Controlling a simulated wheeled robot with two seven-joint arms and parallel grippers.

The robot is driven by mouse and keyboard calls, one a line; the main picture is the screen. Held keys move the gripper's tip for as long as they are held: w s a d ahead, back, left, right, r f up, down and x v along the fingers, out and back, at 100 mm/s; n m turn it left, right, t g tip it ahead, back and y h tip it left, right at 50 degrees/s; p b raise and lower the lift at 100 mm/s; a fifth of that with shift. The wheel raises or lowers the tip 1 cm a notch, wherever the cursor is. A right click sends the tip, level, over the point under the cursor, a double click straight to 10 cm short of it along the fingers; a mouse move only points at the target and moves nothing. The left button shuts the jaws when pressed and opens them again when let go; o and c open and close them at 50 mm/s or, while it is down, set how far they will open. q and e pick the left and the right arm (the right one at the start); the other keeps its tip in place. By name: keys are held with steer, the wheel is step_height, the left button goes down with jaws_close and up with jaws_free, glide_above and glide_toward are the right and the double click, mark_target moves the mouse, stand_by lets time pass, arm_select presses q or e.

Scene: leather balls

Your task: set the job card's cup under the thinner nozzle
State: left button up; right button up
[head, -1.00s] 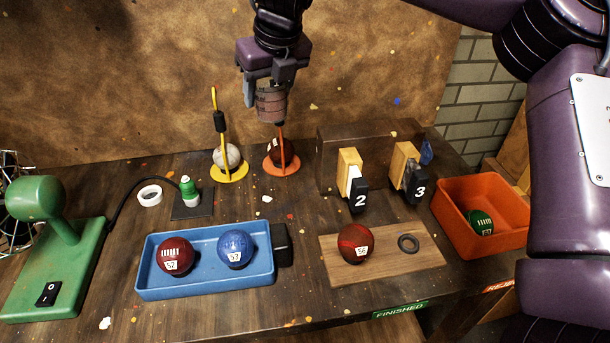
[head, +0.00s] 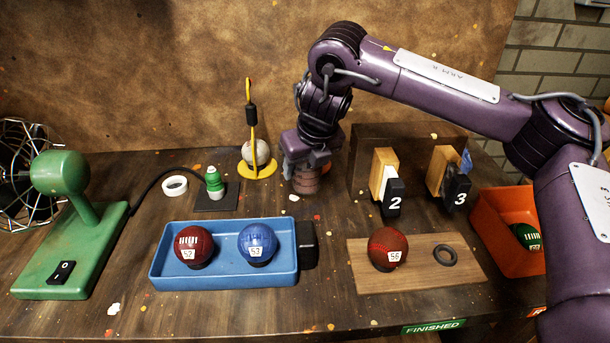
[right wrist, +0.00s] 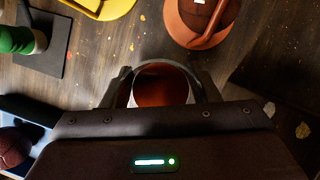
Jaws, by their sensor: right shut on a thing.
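My right gripper (head: 303,166) is shut on a brown cup (head: 306,183), just in front of the orange stand (head: 327,166). I cannot tell whether the cup touches the table. In the right wrist view the cup (right wrist: 162,86) sits between the fingers, its round mouth towards the camera and its inside reddish brown. Two wooden blocks with black fronts, marked 2 (head: 394,198) and 3 (head: 457,190), stand to the right of the gripper. I cannot tell which part is the thinner nozzle. No job card is clear. My left gripper is not in view.
A yellow stand with a pale ball (head: 256,153) is left of the gripper. A blue tray (head: 225,284) holds balls 52 and 53. A board (head: 420,280) bears ball 56 and a black ring.

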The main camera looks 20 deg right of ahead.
steer(key=shift+w+f, duration=0.1)
steer(key=shift+f, duration=0.8)
steer(key=shift+f, duration=0.1)
steer(key=o, duration=1)
steer(key=shift+c, duration=0.2)
steer(key=shift+o, duration=0.5)
